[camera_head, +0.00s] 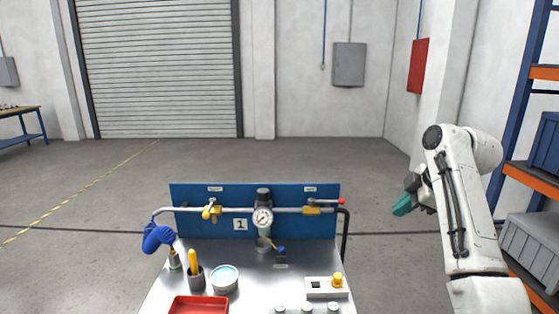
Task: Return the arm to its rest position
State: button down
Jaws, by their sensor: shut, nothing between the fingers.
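My arm (458,205) rises at the right of the view, white and bent at the elbow. My gripper (403,206), with teal fingers, hangs to the left of the forearm, out to the right of the workbench. It is shut and empty, and touches nothing.
A shelf rack (511,170) stands close on the right of my arm. The floor behind the bench is clear.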

jog(key=s+a+f+m+g+h, duration=0.1)
jog(key=s+f+m, duration=0.3)
jog(key=s+f, duration=0.85)
jog(key=s+a+f+m+g+h, duration=0.1)
jog(key=s+f+m, duration=0.3)
jog(key=s+f, duration=0.85)
jog(key=s+f+m+g+h, duration=0.1)
jog(key=s+f+m, duration=0.3)
jog(key=s, duration=0.9)
jog(key=s+f+m+g+h, duration=0.1)
jog(key=s+f+m, duration=0.3)
jog(key=s, duration=1)
jog(key=shift+s+f+g, duration=0.25)
jog(key=shift+f+g, duration=0.05)
jog(key=shift+f, duration=0.1)
